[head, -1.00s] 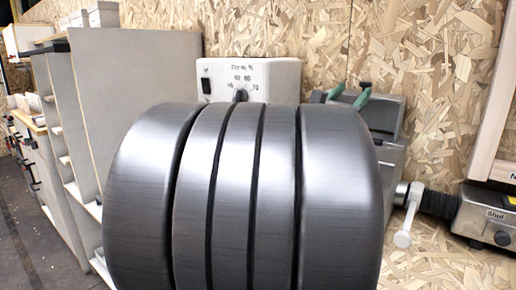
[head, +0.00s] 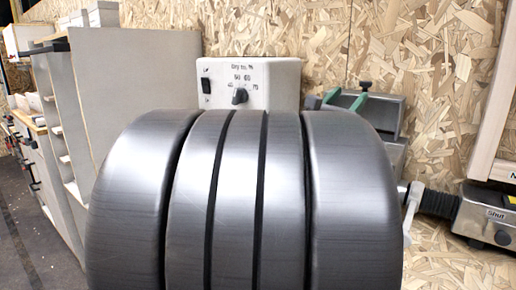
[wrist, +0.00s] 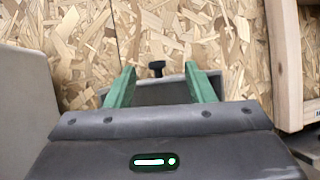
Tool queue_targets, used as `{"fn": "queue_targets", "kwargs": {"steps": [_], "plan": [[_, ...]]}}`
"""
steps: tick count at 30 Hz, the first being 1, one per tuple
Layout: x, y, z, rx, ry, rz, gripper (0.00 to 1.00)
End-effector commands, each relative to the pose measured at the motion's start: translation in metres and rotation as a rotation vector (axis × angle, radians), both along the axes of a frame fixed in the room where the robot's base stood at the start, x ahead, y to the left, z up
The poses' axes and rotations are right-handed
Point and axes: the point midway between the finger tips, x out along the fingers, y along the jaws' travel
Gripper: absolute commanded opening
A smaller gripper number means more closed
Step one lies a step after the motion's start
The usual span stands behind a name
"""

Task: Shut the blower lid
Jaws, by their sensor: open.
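My gripper (wrist: 160,80) is open, its two green fingers apart, with nothing held between them. In the wrist view a dark grey panel (wrist: 172,92), seemingly the blower lid, lies beyond and between the fingers. A black knob (wrist: 157,68) stands at its far edge. In the head view the green fingertips (head: 348,97) show in front of a grey casing (head: 388,112), with the same knob at its top. I cannot tell whether the fingers touch the panel or how far the lid stands open. My arm hides the casing's lower part in the head view.
A white control box (head: 250,84) with a dial stands behind my arm. A black hose (head: 437,203) leads right to a grey box (head: 487,216) labelled "Shut". Pale shelving (head: 130,100) stands on the left. A chipboard wall (head: 430,50) closes the back.

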Motion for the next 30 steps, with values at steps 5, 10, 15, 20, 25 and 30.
{"fn": "queue_targets", "kwargs": {"steps": [5,10,15,20,25,30], "plan": [[0.022,-0.025,0.018,0.000,-0.001,-0.004,0.49],[0.037,-0.040,0.035,0.004,0.007,0.000,0.49],[0.040,-0.042,0.036,0.023,0.031,0.000,0.49],[0.042,-0.044,0.037,0.040,0.054,0.000,0.49],[0.045,-0.046,0.037,0.057,0.076,0.000,0.49],[0.048,-0.048,0.038,0.074,0.100,0.000,0.49]]}}
